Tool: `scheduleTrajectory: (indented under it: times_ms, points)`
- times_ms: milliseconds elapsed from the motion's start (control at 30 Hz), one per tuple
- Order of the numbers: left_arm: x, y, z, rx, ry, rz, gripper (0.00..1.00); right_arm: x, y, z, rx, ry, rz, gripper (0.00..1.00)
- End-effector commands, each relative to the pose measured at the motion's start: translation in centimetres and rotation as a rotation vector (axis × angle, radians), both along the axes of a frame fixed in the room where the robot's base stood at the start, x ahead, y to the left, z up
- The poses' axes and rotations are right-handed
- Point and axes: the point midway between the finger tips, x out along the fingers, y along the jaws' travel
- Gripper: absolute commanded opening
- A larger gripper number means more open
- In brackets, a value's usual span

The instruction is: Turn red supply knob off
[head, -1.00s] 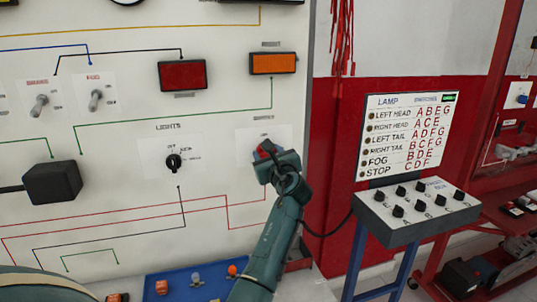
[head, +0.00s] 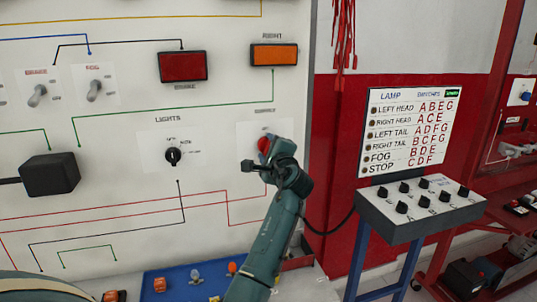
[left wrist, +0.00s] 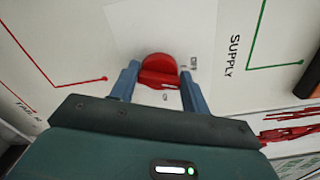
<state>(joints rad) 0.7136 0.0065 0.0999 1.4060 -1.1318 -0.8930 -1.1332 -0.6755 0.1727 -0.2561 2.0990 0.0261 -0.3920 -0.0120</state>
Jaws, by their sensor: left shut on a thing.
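The red supply knob (head: 264,145) is on the white panel at the lower right, beneath the orange lamp, and my gripper partly covers it in the head view. In the left wrist view the red knob (left wrist: 159,69) sits on a white plate (left wrist: 190,30) with small markings and the word SUPPLY beside it. My left gripper (head: 262,160) is at the knob, its fingers (left wrist: 157,82) on both sides of it and shut on it. My right gripper is not in view.
A black lights knob (head: 172,156) and a black box (head: 50,174) are to the left on the panel. An orange lamp (head: 273,55) is above. A switch box (head: 420,205) on a blue stand is at the right. A blue tray (head: 180,283) lies below.

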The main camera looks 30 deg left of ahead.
Motion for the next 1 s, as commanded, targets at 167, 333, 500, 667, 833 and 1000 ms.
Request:
scheduleTrajectory:
  times_ms: [167, 333, 500, 667, 833, 1000]
  points:
    - [0.00, -0.04, -0.45, -0.100, -0.113, 0.000, 0.24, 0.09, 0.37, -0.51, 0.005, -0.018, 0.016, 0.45]
    - [0.00, -0.05, -0.50, -0.177, -0.202, -0.001, 0.24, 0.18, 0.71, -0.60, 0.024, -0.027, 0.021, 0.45]
    - [-0.01, -0.05, -0.48, -0.231, -0.263, 0.000, 0.24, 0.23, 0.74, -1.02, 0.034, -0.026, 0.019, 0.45]
    - [-0.01, -0.04, -0.41, -0.261, -0.299, 0.000, 0.24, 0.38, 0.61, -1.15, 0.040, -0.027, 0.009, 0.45]
    - [-0.01, -0.04, -0.37, -0.275, -0.316, 0.000, 0.24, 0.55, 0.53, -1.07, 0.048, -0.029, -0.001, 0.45]
    - [-0.01, -0.04, -0.34, -0.278, -0.318, 0.001, 0.24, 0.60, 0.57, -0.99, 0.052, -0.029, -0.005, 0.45]
